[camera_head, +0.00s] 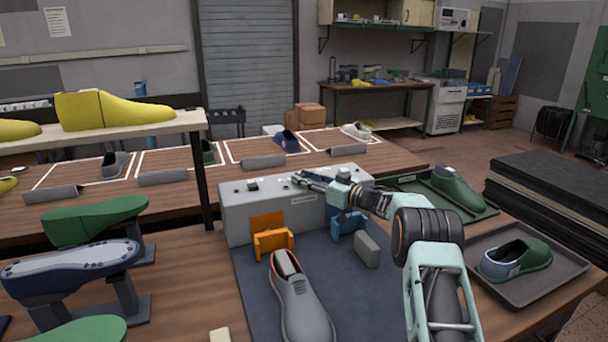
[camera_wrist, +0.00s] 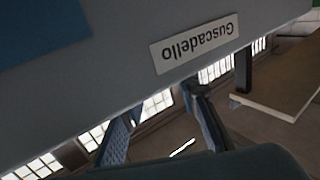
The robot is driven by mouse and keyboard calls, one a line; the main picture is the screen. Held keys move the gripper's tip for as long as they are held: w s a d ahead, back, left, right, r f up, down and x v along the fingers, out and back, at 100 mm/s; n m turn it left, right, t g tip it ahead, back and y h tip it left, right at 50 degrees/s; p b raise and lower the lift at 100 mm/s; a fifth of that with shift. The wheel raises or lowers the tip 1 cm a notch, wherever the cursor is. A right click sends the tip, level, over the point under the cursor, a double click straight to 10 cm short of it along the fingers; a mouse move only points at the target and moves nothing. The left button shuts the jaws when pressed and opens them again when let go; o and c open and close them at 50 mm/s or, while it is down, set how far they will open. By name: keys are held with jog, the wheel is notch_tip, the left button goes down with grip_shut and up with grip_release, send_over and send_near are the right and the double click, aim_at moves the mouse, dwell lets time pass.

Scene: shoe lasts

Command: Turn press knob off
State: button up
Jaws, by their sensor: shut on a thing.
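My gripper (camera_head: 300,180) reaches in from the right to the top edge of the press. Its fingers are closed in at the press knob there, which is mostly hidden by them. In the wrist view, my gripper (camera_wrist: 162,108) shows its two dark fingers beside the grey press face and the label (camera_wrist: 195,43), which appears upside down. The knob's setting cannot be read.
An orange holder (camera_head: 272,240) and a blue holder (camera_head: 347,230) stand before the press. A grey shoe (camera_head: 300,300) lies on the mat (camera_head: 250,300). Green lasts (camera_head: 95,216) stand left; a tray (camera_head: 555,285) holds a shoe right.

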jog(key=shift+w+n+g+y, duration=0.15)
jog(key=shift+n+g+y, duration=0.6)
jog(key=shift+g, duration=0.25)
jog(key=o, duration=1.1)
jog(key=shift+o, duration=0.2)
jog(key=shift+d, duration=0.1)
jog(key=v, duration=1.2)
jog(key=shift+r, duration=0.15)
